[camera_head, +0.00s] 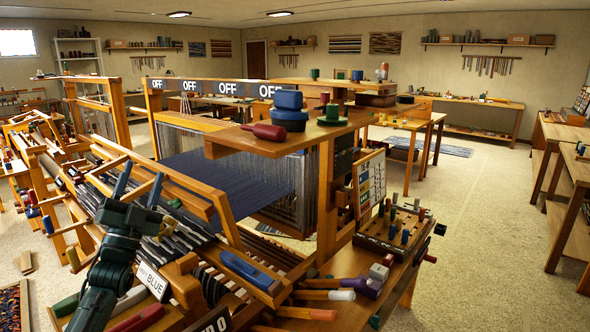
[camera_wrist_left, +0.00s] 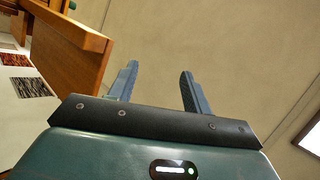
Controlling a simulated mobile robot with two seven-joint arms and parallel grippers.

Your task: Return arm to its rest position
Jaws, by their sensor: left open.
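My left gripper (camera_head: 140,180) is raised at the lower left of the head view, in front of the loom's wooden beams. Its two fingers are spread apart and nothing is between them. In the left wrist view the same gripper (camera_wrist_left: 158,72) has both fingers apart against a plain beige wall. My right gripper is not in view. The wooden loom (camera_head: 327,190) with its dark blue cloth (camera_head: 215,172) stands right of my left gripper.
A peg board (camera_head: 392,232) stands at the loom's right. A wooden beam (camera_wrist_left: 70,45) is near the gripper in the wrist view. The right floor (camera_head: 470,230) is clear.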

